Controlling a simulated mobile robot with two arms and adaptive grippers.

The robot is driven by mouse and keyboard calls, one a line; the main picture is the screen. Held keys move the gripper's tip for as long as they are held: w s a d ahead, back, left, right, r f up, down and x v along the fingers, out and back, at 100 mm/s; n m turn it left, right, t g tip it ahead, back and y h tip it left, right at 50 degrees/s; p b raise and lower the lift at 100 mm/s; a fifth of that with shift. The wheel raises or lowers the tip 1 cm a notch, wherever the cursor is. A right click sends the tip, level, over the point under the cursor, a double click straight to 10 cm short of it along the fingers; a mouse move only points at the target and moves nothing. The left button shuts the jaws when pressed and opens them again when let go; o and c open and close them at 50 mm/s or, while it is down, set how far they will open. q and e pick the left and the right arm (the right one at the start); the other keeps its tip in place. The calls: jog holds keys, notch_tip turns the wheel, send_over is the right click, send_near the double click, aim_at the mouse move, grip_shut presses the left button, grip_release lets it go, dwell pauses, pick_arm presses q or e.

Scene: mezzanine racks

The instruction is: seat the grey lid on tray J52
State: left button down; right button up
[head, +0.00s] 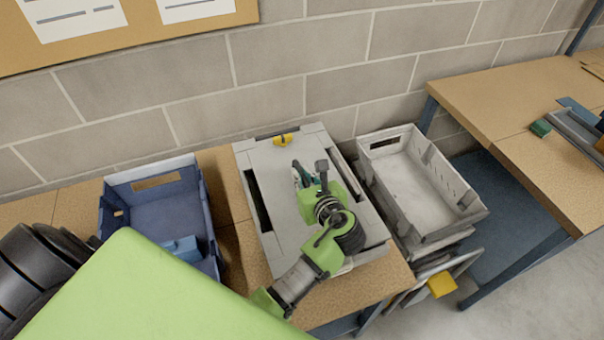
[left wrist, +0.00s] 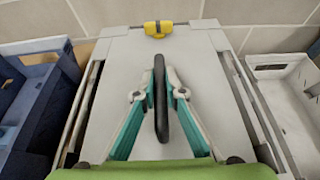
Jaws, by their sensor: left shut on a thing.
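The grey lid (head: 283,180) is a flat pale panel lying over a light grey tray (head: 375,252) on the bench; it also shows in the left wrist view (left wrist: 118,100). Dark gaps show along its left and right sides, between it and the tray's rims. I cannot tell whether it sits fully down. No tray label is readable. My left gripper (head: 305,178) is over the lid's middle, its teal fingers shut on the lid's dark upright handle (left wrist: 161,100). A yellow clip (left wrist: 158,29) is at the far edge. My right gripper is not in view.
A blue open crate (head: 150,190) stands left of the tray, with a light blue piece inside. A grey empty crate (head: 408,190) stands close on the right. A block wall (head: 270,80) is behind. Another bench (head: 500,90) is at far right.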

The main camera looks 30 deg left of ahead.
pick_arm(q)
jog(key=shift+f, duration=0.3)
jog(key=c, duration=2.4)
grip_release()
jog(key=shift+o, duration=0.2)
jog(key=shift+p+v, duration=0.95)
jog(key=shift+v, duration=0.2)
jog(key=p+v, duration=0.4)
jog(key=v, duration=0.2)
jog(key=shift+p+v, duration=0.45)
jog(key=shift+v, duration=0.95)
jog(key=shift+f, duration=0.1)
